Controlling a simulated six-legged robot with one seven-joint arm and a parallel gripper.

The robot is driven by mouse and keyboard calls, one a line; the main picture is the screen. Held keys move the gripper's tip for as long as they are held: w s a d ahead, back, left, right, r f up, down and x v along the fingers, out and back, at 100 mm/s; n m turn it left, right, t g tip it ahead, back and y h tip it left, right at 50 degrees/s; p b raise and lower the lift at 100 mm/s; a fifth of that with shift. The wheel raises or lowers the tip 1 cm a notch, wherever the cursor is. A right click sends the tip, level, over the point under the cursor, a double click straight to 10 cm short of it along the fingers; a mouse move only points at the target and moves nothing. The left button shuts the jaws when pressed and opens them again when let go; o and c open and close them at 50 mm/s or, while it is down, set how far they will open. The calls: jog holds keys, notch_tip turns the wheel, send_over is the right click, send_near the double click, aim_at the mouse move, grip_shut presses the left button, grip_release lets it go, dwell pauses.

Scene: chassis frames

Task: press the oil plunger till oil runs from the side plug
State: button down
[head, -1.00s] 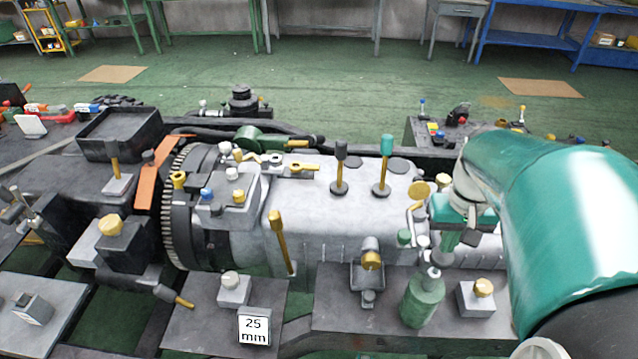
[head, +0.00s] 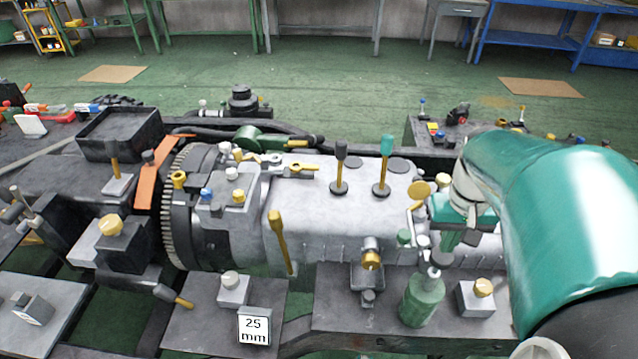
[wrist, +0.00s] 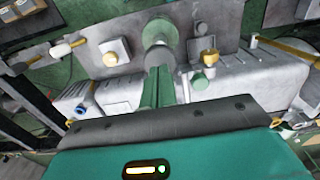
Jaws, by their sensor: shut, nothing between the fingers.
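A green oil bottle (head: 420,302) with a grey top (head: 431,272) stands upright on the dark ledge in front of the gearbox. My gripper (head: 444,250) is shut and empty, pointing down just above and behind the bottle's top. In the wrist view, my shut green fingers (wrist: 152,90) reach toward the bottle's grey top (wrist: 158,57), with the green bottle (wrist: 161,32) beyond. I cannot tell whether they touch.
The grey gearbox housing (head: 310,215) lies behind the bottle, with upright levers (head: 385,160) on top. A brass-knobbed block (head: 478,297) stands close right of the bottle. My arm covers the right side.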

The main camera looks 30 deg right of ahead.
aim_at(443, 255)
jog(key=shift+f, duration=0.1)
dwell(0.3)
jog(key=shift+f, duration=1.85)
jog(key=shift+r, duration=3.8)
jog(key=w+a+r+n+t, duration=0.1)
jog(key=w+a+n+t, duration=0.1)
jog(key=a, duration=1)
jog(key=w+a+r+n+t, duration=0.2)
jog(key=w+a+n+t, duration=0.1)
jog(key=a, duration=1)
jog(key=shift+w+r+n+t, duration=0.15)
jog(key=shift+w+n+t, duration=0.15)
jog(key=shift+w+n, duration=0.5)
